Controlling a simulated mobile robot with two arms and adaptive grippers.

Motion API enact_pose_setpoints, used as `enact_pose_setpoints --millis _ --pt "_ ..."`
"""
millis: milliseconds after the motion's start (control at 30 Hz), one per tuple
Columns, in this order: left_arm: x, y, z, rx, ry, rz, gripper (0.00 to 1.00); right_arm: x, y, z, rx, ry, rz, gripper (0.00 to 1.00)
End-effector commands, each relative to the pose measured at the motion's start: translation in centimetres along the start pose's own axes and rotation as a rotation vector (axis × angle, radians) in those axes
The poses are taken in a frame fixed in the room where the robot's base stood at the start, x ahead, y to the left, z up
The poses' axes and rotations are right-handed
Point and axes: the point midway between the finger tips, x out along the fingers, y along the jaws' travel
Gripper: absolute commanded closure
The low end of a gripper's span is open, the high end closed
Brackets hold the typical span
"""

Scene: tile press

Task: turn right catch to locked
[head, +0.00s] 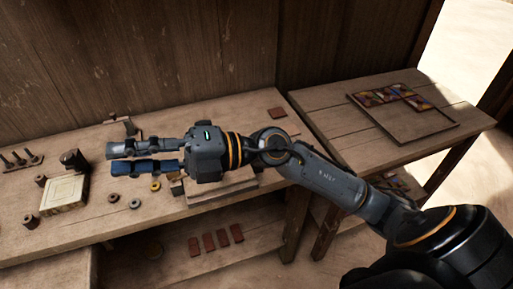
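My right gripper (111,160) reaches left across the workbench, above its top. My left gripper is not in view.
The workbench (110,228) holds a cream box (64,194), a dark cylinder (74,160), a rack of pegs (22,160), several small rings and a brown tile (277,112). Several red tiles (223,238) lie on the lower shelf. A side table (330,108) bears a tile tray (405,125).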

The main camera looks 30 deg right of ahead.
Motion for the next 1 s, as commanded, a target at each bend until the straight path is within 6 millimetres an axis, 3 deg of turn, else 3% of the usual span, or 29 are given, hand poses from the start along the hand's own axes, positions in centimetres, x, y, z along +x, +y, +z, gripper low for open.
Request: enact_pose_setpoints --millis 67,167,300,400,500,600,767,1000 --pt "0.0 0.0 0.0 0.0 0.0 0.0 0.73 -0.6 -2.8 -0.7 -0.107 0.107 -0.209 0.73" --pt "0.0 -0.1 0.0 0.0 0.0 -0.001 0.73 -3.2 -6.8 0.0 -0.211 0.193 -0.508 0.73" --pt "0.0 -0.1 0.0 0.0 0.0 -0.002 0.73 -10.0 -10.6 4.0 -0.306 0.195 -0.962 0.73" --pt "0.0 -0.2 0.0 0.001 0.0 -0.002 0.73 -15.9 -10.8 7.5 -0.33 0.119 -1.265 0.73" --pt "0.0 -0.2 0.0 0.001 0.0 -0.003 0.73 -21.2 -9.5 10.3 -0.325 0.012 -1.501 0.73" --pt "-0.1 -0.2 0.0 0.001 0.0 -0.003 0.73 -24.9 -8.0 11.8 -0.306 -0.081 -1.656 0.73" --pt "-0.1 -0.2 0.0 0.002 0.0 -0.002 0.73 -27.3 -6.9 12.6 -0.285 -0.149 -1.754 0.73" --pt "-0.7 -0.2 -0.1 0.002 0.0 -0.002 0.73 -28.1 -9.9 13.3 -0.277 -0.146 -1.76 0.73"
